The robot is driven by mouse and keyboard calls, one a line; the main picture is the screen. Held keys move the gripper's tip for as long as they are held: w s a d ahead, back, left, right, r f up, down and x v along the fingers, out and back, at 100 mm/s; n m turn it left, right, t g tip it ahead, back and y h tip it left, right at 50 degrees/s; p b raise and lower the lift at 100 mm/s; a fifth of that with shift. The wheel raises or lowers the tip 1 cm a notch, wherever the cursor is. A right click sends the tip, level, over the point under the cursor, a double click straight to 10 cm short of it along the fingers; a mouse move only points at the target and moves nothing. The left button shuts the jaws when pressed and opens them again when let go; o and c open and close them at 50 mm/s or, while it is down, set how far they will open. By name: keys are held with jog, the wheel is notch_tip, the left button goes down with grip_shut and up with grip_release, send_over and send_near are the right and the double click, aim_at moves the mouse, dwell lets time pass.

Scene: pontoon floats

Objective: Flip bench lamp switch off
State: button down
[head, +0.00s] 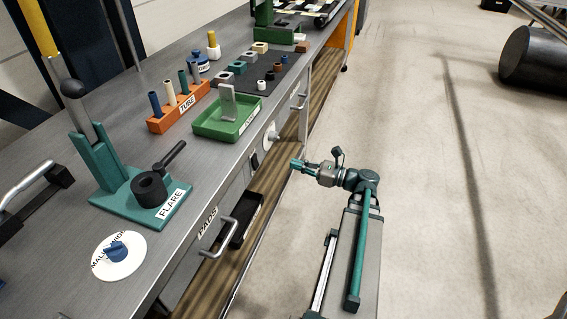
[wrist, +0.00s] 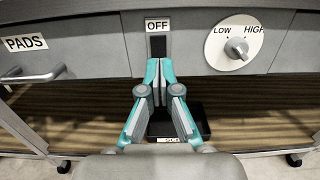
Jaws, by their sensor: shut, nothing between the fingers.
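The switch is a dark rocker (wrist: 158,46) on the grey front panel of the bench, under a white OFF label (wrist: 157,25). In the head view a small dark patch on the bench front (head: 254,160) appears to be this switch. My gripper (wrist: 159,64) is shut and empty, with teal fingertips pointing at the panel. In the wrist view the tips cover the lower edge of the switch; whether they touch it cannot be told. In the head view my gripper (head: 297,164) is out in front of the bench, seemingly apart from it. No lamp can be made out.
A LOW–HIGH dial (wrist: 237,48) is right of the switch. A PADS drawer (wrist: 30,60) with a protruding handle is at left. A black bin (wrist: 190,122) sits below.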

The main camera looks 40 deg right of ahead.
jog(key=shift+r+v, duration=0.2)
jog(key=shift+v, duration=0.9)
jog(key=s+a+f+n+g+h+p, duration=0.15)
jog(key=a+f+n+g, duration=0.3)
jog(key=f, duration=0.45)
jog(key=s+a+f+n+g+h, duration=0.1)
jog(key=s+a+f+n+g, duration=0.3)
jog(key=f, duration=0.5)
jog(key=s+a+f+n+g+h+p, duration=0.1)
jog(key=a+f+n+g+h, duration=0.2)
jog(key=f+n, duration=0.4)
jog(key=s+a+f+n+g+h+p, duration=0.2)
jog(key=s+a+f+n+g, duration=0.3)
jog(key=s+a, duration=0.3)
jog(key=s+a+f+n+g+h+p, duration=0.3)
jog(key=s+a+f+n+g, duration=0.2)
jog(key=s, duration=0.9)
jog(key=a+f+n, duration=0.2)
jog(key=a+n, duration=0.1)
jog(key=a, duration=0.1)
jog(key=shift+s+a, duration=0.2)
jog(key=shift+h, duration=0.25)
